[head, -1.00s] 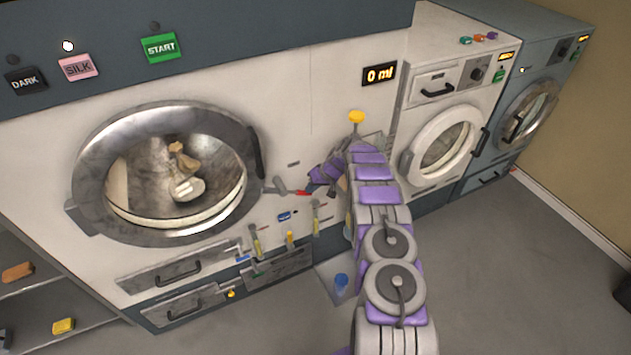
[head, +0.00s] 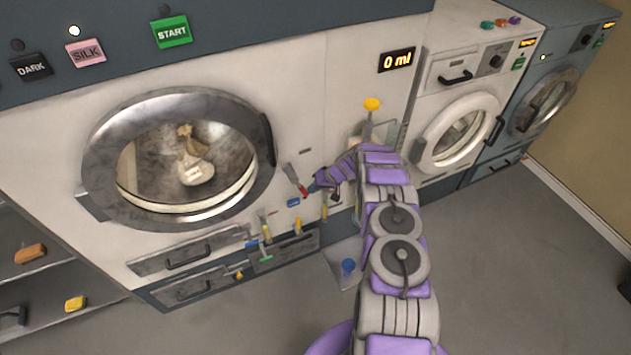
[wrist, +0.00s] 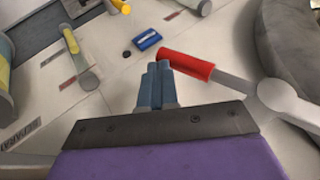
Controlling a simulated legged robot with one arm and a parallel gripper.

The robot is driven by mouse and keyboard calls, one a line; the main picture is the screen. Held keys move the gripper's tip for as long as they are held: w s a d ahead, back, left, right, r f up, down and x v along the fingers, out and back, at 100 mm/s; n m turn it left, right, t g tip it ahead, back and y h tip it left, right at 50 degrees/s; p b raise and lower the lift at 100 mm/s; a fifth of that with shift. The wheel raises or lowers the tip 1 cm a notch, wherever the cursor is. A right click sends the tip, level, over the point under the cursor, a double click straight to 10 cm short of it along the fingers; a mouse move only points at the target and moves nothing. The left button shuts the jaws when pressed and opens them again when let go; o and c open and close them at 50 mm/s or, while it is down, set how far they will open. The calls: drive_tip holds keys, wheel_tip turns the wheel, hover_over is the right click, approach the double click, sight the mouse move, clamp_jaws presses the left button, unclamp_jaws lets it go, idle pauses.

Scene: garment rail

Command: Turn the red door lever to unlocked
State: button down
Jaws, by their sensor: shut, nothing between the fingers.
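The red door lever (head: 303,191) is on the white machine front, just right of the big round door (head: 95,165). In the head view its grey shaft slants down and right to the red grip. In the wrist view the red grip (wrist: 187,64) points left from a grey shaft and round pivot (wrist: 276,93). My gripper (head: 314,187) is beside the red grip. In the wrist view my gripper (wrist: 157,70) has its fingers together with nothing between them, close beside the grip's end. I cannot tell whether they touch it.
A blue part (wrist: 147,39) sits on the panel near the grip. Several small yellow-handled levers (head: 298,226) stick out below. A yellow knob (head: 372,104) stands above my arm. Drawers (head: 185,258) lie under the door. The floor (head: 490,270) at right is clear.

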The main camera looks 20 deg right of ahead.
drive_tip(key=shift+a+f+p, duration=0.2)
drive_tip(key=shift+a+f, duration=0.15)
drive_tip(key=shift+a, duration=0.3)
drive_tip(key=shift+a+f+p, duration=0.2)
drive_tip(key=shift+a+f, duration=0.1)
drive_tip(key=shift+a, duration=0.3)
drive_tip(key=shift+f, duration=0.1)
drive_tip(key=shift+a, duration=0.1)
drive_tip(key=shift+s, duration=0.1)
drive_tip(key=p+v, duration=0.1)
drive_tip(key=v, duration=1.6)
